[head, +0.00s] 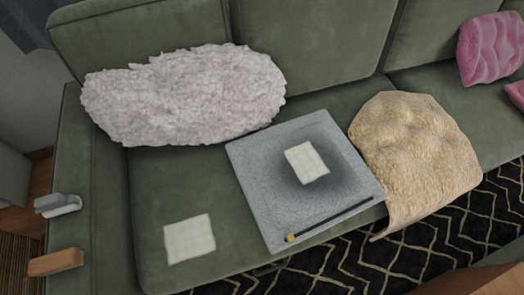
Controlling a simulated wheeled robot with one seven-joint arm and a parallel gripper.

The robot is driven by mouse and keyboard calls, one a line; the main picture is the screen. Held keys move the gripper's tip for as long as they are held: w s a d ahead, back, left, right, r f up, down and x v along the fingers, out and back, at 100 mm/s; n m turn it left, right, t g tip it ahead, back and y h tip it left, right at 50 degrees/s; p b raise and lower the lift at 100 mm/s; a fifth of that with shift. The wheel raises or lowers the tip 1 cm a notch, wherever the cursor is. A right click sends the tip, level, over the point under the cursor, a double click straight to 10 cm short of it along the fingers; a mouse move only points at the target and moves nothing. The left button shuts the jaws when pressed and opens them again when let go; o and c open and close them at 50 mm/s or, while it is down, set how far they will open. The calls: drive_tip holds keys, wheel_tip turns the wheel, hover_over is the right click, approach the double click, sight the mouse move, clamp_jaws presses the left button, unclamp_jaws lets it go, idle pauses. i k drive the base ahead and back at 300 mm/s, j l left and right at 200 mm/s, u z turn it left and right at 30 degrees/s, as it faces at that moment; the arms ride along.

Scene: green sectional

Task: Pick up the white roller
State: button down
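A small whitish-grey object (58,204) with a rounded end lies at the outer edge of the sofa's left arm (98,210). It is the closest match for the white roller, but it is too small to tell its exact shape. A tan-brown block-like object (55,262) lies on the same arm, apart from it and nearer the bottom of the picture. My gripper is not in view.
On the green seat lie a grey board (250,185) with a cream square (306,162) and a dark stick (330,219), and another cream square (189,239). A fluffy white cushion (185,95), tan blanket (415,150) and pink cushion (490,48) are nearby. A patterned rug (440,240) lies in front.

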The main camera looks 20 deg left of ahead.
sight(57, 204)
drive_tip(key=u, duration=2)
drive_tip(key=z, duration=1.1)
drive_tip(key=j, duration=0.45)
drive_tip(key=i+j+u, duration=0.1)
drive_tip(key=j, duration=0.35)
drive_tip(key=i+j, duration=0.1)
drive_tip(key=j, duration=0.4)
drive_tip(key=i+j+u, duration=0.1)
drive_tip(key=j, duration=0.35)
drive_tip(key=i+j, duration=0.1)
drive_tip(key=j, duration=0.35)
drive_tip(key=j+u, duration=0.1)
drive_tip(key=j, duration=0.35)
drive_tip(key=i, duration=0.05)
